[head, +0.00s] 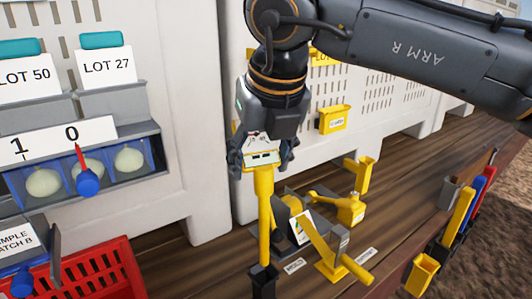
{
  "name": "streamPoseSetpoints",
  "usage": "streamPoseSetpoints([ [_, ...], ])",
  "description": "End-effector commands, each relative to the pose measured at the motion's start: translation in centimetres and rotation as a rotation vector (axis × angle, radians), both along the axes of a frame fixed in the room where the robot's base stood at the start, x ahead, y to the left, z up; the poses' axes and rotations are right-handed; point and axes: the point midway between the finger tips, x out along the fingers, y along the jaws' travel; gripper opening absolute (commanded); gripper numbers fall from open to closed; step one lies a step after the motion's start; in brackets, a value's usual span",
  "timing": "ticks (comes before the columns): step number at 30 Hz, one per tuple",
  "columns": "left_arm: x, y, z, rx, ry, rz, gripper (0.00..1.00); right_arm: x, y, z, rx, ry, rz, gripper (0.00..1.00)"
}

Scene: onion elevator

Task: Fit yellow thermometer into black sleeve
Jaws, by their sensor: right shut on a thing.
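The yellow thermometer (264,207) hangs upright from my right gripper (262,162). The gripper is shut on its head, which has a small display. Its long yellow stem points down. The black sleeve (263,285) stands below on the wooden deck, partly cut off by the bottom edge of the picture. The lower end of the stem meets the sleeve's mouth in the picture; I cannot tell whether it is inside or just above or in front. My left gripper is not in view.
Yellow and grey fixtures (338,255) stand right of the sleeve. A holder with coloured handles (458,215) is at the right. A red crate (95,278) lies at the lower left. Onions sit in a grey rack (128,158) at left. White crates form the back.

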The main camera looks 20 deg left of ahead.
Motion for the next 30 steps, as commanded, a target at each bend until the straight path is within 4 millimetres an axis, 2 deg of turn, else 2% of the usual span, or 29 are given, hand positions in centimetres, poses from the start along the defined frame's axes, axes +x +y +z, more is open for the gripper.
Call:
streamPoseSetpoints([
  [1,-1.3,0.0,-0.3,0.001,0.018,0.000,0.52,0.0,0.0,-0.2,0.000,0.000,0.000,0.00],
  [3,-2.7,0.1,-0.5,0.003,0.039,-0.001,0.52,0.0,0.0,-0.5,0.000,0.000,0.000,0.00],
  [8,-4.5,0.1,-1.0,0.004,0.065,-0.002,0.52,0.1,0.0,-1.3,0.001,0.001,-0.001,0.00],
  [11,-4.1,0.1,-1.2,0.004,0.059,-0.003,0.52,0.0,0.0,-1.8,0.001,0.001,-0.001,0.00],
  [19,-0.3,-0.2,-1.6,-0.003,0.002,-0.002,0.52,0.0,0.0,-3.1,0.001,0.001,0.000,0.00],
  [23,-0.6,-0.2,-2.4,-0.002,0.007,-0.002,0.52,0.0,0.0,-3.9,0.001,0.001,-0.001,0.00],
  [30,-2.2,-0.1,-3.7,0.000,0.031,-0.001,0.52,0.0,0.0,-5.1,0.001,0.001,0.000,0.00],
])
